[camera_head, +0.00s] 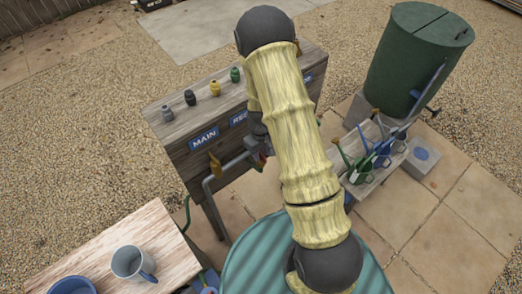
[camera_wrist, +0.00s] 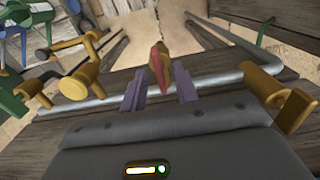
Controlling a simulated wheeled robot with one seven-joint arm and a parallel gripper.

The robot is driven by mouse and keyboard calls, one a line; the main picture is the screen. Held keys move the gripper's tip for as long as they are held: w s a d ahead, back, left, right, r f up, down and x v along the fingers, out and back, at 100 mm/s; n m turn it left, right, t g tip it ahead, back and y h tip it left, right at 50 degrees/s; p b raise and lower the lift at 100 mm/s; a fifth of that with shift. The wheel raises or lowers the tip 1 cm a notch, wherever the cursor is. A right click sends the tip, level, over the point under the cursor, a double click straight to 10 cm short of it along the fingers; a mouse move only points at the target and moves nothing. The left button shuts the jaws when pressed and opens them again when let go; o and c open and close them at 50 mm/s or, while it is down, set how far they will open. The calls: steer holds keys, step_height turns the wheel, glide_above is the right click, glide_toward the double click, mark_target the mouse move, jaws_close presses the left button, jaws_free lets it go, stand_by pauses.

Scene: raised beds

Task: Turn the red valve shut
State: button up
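The red valve handle (camera_wrist: 157,68), with a brass-coloured body beside it, is on the grey pipe in the middle of the wrist view. My gripper (camera_wrist: 160,82) has its two purple-grey fingers apart, one on each side of the red handle, with gaps showing. I cannot tell whether either finger touches it. In the head view only a small red part (camera_head: 262,158) shows beside my arm, next to the pipe under the wooden panel; my arm hides most of that spot.
Yellow-handled valves stand left (camera_wrist: 78,82) and right (camera_wrist: 290,108) in the wrist view. In the head view, a wooden stand (camera_head: 180,112) carries a MAIN sign (camera_head: 204,138) and several small fittings.

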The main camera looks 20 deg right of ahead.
steer(key=shift+f, duration=0.25)
jaws_close()
